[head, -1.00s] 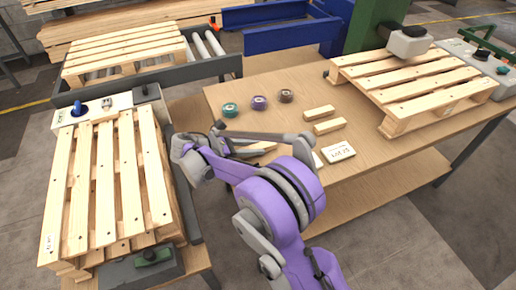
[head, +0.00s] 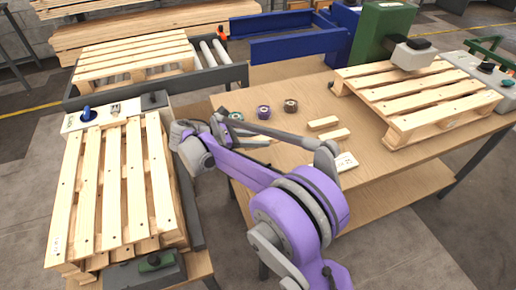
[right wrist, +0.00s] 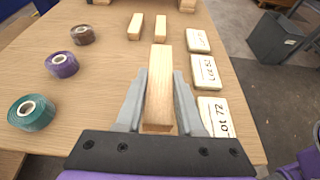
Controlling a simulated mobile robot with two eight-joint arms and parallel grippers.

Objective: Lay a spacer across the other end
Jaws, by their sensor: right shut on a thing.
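My right gripper (right wrist: 158,112) is shut on a pale wooden spacer (right wrist: 159,75), one finger on each long side. In the head view that spacer (head: 255,141) shows partly behind my right arm. I cannot tell whether it touches the bench. Two more spacers, (head: 322,123) and (head: 333,135), lie side by side on the bench, apart from the gripper; they also show ahead of it in the right wrist view, (right wrist: 135,26) and (right wrist: 159,28). A slatted pallet (head: 115,190) sits at the left, another (head: 430,95) at the bench's right end. My left gripper is out of view.
Teal (right wrist: 31,112), purple (right wrist: 62,64) and brown (right wrist: 82,35) tape rolls lie left of the held spacer on the wooden bench (head: 290,150). Several lot cards (right wrist: 205,72) lie to its right. A green machine (head: 385,35) stands behind the right pallet.

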